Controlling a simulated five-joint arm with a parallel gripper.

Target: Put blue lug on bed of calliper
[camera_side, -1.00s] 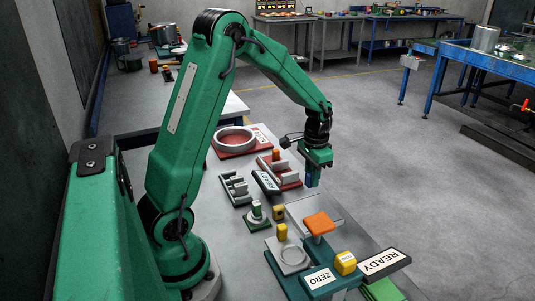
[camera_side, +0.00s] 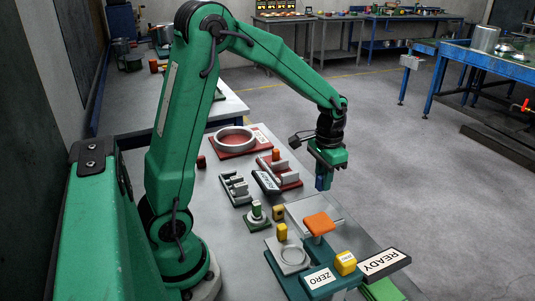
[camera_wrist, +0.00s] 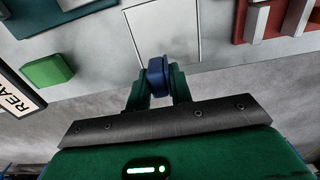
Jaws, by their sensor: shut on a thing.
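My gripper (camera_side: 322,181) is shut on the blue lug (camera_side: 320,183) and holds it above the table's right part, beyond the pale flat plate (camera_side: 331,203). In the wrist view, the blue lug (camera_wrist: 157,70) sits between the fingers of my gripper (camera_wrist: 157,88), with the outlined pale plate (camera_wrist: 165,25) ahead of it. A teal fixture (camera_side: 286,279) with a ZERO label stands near the front, with an orange block (camera_side: 319,223) and a yellow block (camera_side: 345,262) by it. I cannot tell for sure which part is the calliper's bed.
A READY sign (camera_side: 384,264) lies at the front right. A grey ring on a red base (camera_side: 217,154), a red slotted fixture (camera_side: 292,181), a grey slotted block (camera_side: 236,190) and a ringed plate (camera_side: 292,268) fill the table. A green block (camera_wrist: 47,70) shows in the wrist view.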

